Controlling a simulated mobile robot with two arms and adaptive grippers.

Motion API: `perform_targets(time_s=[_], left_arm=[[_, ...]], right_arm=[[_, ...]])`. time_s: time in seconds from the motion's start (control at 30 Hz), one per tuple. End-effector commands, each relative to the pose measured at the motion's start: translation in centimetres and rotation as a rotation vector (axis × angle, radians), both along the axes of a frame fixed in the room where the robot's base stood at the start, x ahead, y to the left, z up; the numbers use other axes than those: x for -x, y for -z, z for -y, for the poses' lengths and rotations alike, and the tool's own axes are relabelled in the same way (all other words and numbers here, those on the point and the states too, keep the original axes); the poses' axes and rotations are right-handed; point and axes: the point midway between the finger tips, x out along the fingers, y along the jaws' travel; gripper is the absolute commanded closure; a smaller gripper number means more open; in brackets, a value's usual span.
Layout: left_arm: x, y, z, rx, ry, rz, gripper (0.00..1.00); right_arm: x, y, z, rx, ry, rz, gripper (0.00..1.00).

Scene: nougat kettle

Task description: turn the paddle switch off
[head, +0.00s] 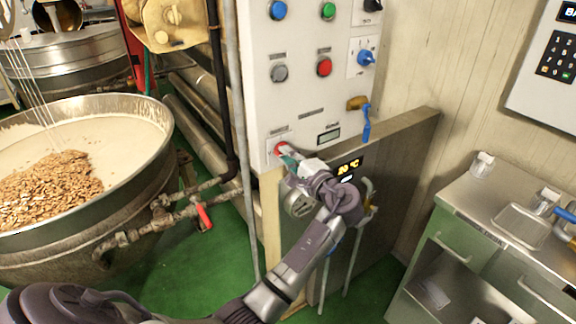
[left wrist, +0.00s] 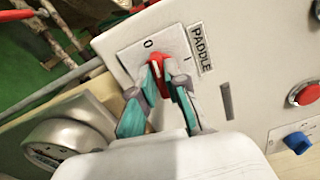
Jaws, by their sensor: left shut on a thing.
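The paddle switch (left wrist: 157,62) is a red knob on a white plate marked 0 and I, with a PADDLE label (left wrist: 202,48) beside it. In the left wrist view the knob's white line points between the two marks, closer to 0 as far as I can tell. In the head view the red knob (head: 281,149) shows at the lower left of the white control panel (head: 300,110). My left gripper (left wrist: 163,88) has its teal-padded fingers closed on the two sides of the knob. It also shows in the head view (head: 287,158). My right gripper is not in view.
A kettle (head: 150,165) with white mass and nuts stands at the left. A round gauge (left wrist: 70,150) sits near my gripper. A steel counter (head: 480,215) stands at the right.

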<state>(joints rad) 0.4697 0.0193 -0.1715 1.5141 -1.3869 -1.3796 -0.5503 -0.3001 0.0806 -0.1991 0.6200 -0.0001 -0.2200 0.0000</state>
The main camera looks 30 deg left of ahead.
Motion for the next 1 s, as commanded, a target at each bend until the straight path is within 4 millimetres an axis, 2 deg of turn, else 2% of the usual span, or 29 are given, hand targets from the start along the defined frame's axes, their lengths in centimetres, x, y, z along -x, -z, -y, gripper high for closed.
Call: perform_targets(time_s=[0.03, 0.3, 0.87, 0.9, 1.0], left_arm=[[0.0, 0.5, 0.0, 0.013, -0.001, 0.023, 1.00], [0.0, 0.4, 0.0, 0.051, -0.001, 0.116, 1.00], [0.0, 0.3, 0.0, 0.064, -0.002, 0.142, 1.00], [0.0, 0.3, 0.0, 0.064, -0.002, 0.142, 0.83], [0.0, 0.2, 0.0, 0.063, 0.000, 0.143, 0.67]], right_arm=[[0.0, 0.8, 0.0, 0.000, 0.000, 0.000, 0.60], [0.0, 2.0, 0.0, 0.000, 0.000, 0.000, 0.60], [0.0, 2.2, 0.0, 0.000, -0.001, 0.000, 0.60], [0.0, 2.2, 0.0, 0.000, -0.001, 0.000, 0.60], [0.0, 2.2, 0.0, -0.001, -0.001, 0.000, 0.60]])
